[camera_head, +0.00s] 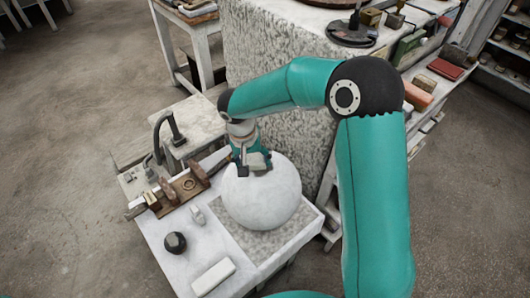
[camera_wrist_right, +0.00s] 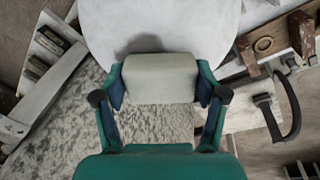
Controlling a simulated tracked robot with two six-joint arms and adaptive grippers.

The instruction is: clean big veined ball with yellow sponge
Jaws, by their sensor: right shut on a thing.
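The big ball (camera_head: 265,203) is pale, nearly white, with faint grey marks, and sits on a mottled grey slab (camera_head: 303,238) at the right of the white work table. In the right wrist view the ball (camera_wrist_right: 158,28) fills the top middle. My right gripper (camera_head: 254,168) is at the ball's upper left side. It is shut on a pale off-white block, the sponge (camera_wrist_right: 160,80), whose yellow hardly shows. The sponge casts a shadow on the ball; I cannot tell if they touch. The gripper mostly hides the sponge in the head view. My left gripper is not in view.
A white block (camera_head: 212,277), a dark knob-like object (camera_head: 175,243) and a small pale piece (camera_head: 197,215) lie left of the ball. A wooden fixture (camera_head: 185,188) and a black curved lamp-like arm (camera_head: 170,125) stand behind them. A large rough stone block (camera_head: 270,65) rises behind the ball.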

